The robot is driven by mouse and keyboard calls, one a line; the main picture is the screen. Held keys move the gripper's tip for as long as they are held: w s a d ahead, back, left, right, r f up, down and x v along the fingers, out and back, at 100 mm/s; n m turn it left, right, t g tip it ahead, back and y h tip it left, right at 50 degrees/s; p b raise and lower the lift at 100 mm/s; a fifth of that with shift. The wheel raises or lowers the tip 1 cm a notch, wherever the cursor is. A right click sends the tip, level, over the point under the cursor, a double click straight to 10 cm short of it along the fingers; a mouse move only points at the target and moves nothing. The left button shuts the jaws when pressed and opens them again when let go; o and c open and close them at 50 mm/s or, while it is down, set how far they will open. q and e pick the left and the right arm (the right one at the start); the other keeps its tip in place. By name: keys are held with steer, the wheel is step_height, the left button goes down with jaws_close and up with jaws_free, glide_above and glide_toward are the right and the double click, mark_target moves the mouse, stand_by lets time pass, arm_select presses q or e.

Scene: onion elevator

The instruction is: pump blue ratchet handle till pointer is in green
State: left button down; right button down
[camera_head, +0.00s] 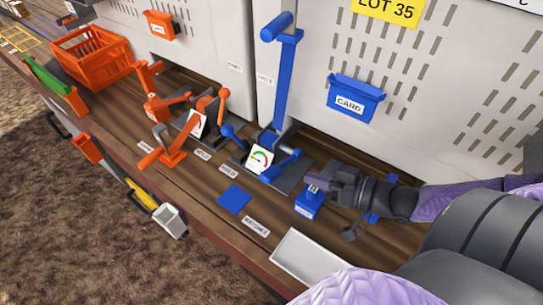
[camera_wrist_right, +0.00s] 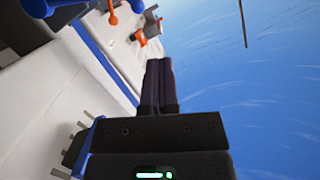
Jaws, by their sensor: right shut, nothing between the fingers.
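A tall blue lever (camera_head: 281,85) with a crossbar grip on top stands upright on the bench. At its foot is a white gauge (camera_head: 260,159) with a coloured arc showing green and red; its pointer is too small to read. Shorter blue handles (camera_head: 283,165) lie beside the gauge; I cannot read which is labelled ratchet. My right gripper (camera_head: 318,181) is at the top of a small blue labelled box (camera_head: 306,207), right of the gauge and apart from the tall lever. Its fingers are together and empty in the wrist view (camera_wrist_right: 158,84). My left gripper is out of view.
Orange levers with another gauge (camera_head: 196,122) stand to the left. An orange crate (camera_head: 92,57) is at the far left. A blue card holder (camera_head: 353,99) hangs on the wall panel. A flat blue square (camera_head: 234,200) and a pale tray (camera_head: 306,257) lie near the front edge.

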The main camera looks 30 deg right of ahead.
steer(key=d+r, duration=0.1)
steer(key=d+m, duration=0.1)
steer(key=shift+w+d+r+h, duration=0.3)
steer(key=shift+w+d+r, duration=0.1)
